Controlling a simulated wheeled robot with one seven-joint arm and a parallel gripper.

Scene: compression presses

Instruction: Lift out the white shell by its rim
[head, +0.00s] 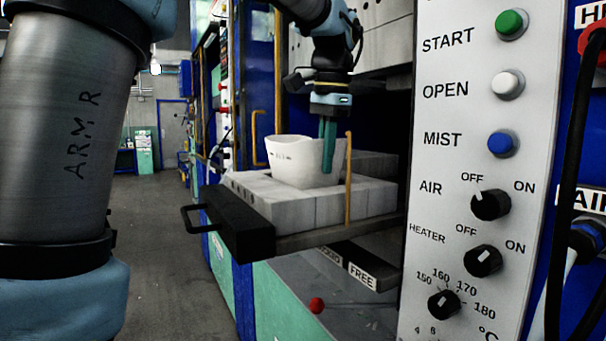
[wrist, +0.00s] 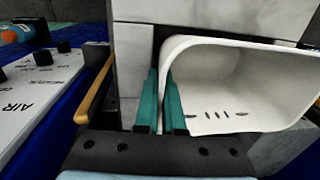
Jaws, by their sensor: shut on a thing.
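The white shell (head: 288,160) is a tapered, open-topped cup with small dark marks on its side. In the head view it stands upright at the pale grey mould blocks (head: 330,205) on the pulled-out press drawer. I cannot tell whether its base touches them. My gripper (head: 327,160) points down from above, its teal fingers shut on the shell's right-hand rim. In the wrist view the fingers (wrist: 161,110) straddle the wall of the shell (wrist: 240,90), one inside and one outside. The shell's interior shows there, with several dark slots.
A yellow-brown upright bar (head: 348,180) stands close to the right of my fingers; it also shows in the wrist view (wrist: 95,92). The black drawer front with a handle (head: 240,222) juts out. The control panel (head: 455,150) stands at right. The aisle floor (head: 155,230) at left is clear.

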